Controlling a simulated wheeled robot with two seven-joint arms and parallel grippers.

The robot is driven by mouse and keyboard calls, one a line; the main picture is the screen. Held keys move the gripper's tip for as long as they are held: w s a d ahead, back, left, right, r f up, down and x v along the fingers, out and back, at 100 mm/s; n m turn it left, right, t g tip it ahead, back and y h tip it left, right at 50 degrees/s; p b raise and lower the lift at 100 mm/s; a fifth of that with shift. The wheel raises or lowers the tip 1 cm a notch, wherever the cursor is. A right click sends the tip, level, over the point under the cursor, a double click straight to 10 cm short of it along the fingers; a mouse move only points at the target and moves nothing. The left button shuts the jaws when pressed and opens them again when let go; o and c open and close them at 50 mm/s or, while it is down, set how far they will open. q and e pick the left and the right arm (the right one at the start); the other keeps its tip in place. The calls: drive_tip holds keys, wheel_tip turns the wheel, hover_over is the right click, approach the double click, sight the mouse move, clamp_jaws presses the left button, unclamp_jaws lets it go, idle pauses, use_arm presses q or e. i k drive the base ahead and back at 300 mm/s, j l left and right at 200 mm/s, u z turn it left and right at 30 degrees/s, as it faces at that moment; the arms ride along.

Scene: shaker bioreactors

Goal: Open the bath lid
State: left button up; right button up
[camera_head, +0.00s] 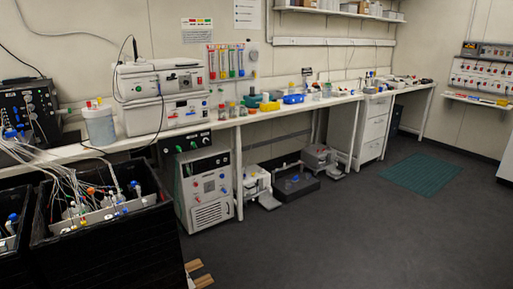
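No part is plainly recognisable as the bath lid. A stacked white bench unit (160,112) stands on the left part of the bench, with a white upper section (150,80) sitting flat on it; I cannot tell if this is the bath and its lid. A black open-topped tub (105,250) at the lower left holds bottles and many tubes, with no cover seen on it. Neither of my grippers shows in the head view.
A long white bench (262,115) runs along the wall with small labware on it. A grey floor cabinet (205,190) and small machines (320,160) stand below. Tan wooden ends (197,274) stick out beside the tub. The dark floor (340,235) is clear, with a green mat (422,173).

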sight(177, 63)
drive_tip(key=i+l+z, duration=0.2)
drive_tip(key=i+z, duration=0.15)
drive_tip(key=i, duration=0.2)
drive_tip(key=i+z, duration=0.35)
drive_tip(key=i, duration=0.15)
drive_tip(key=i+z, duration=0.35)
drive_tip(key=i, duration=0.2)
drive_tip(key=i+l+u, duration=0.1)
drive_tip(key=i+u, duration=0.25)
drive_tip(key=i, duration=0.55)
drive_tip(key=i+j+u, duration=0.1)
drive_tip(key=i+u, duration=0.7)
drive_tip(key=i+l+u, duration=0.1)
drive_tip(key=i+u, duration=0.5)
